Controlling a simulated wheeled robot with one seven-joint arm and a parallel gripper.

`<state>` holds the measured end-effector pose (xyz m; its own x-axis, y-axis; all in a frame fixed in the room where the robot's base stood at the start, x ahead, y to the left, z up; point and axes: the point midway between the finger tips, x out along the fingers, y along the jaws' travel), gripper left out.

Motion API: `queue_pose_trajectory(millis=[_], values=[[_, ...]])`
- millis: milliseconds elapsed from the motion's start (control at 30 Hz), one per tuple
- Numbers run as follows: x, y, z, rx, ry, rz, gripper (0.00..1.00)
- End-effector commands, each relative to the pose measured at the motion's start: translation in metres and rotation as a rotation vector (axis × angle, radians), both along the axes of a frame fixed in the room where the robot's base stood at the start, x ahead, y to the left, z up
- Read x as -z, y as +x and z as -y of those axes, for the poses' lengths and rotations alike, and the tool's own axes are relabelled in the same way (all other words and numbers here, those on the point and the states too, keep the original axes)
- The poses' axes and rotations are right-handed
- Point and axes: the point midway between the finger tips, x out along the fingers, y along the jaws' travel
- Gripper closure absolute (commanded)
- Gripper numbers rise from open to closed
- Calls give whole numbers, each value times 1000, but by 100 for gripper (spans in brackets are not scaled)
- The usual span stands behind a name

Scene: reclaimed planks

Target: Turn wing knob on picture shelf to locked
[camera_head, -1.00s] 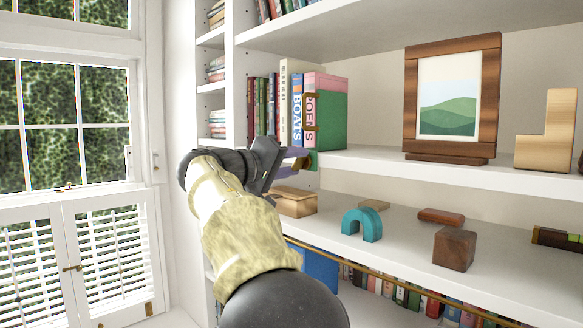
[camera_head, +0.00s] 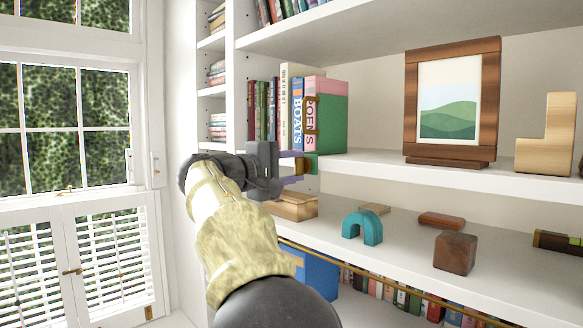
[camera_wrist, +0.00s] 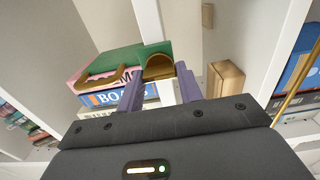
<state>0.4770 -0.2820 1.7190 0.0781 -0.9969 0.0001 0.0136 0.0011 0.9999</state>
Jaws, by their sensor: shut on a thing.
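The brass wing knob (camera_head: 306,164) sits at the left end of the picture shelf (camera_head: 440,178), by a small green patch. My gripper (camera_head: 299,168) reaches it from the left, with one purple finger above the other. In the wrist view the brass knob (camera_wrist: 158,66) shows between the tips of my purple fingers (camera_wrist: 161,84), which are shut on it. The fingers hide part of the knob, and I cannot read any lock marking.
Upright books (camera_head: 330,120) stand on the shelf just above the knob. A framed picture (camera_head: 453,100) and a wooden block (camera_head: 548,140) stand further right. Below are a wooden box (camera_head: 291,206), a teal arch (camera_head: 362,226) and a brown cube (camera_head: 454,252).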

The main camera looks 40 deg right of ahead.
Motion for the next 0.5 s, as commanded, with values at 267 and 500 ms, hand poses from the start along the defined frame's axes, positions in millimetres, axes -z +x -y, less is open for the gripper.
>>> queue_pose_trajectory(millis=[267, 500], values=[[1, 0, 0, 0, 0, -4, 87], [1, 0, 0, 0, 0, -3, 42]])
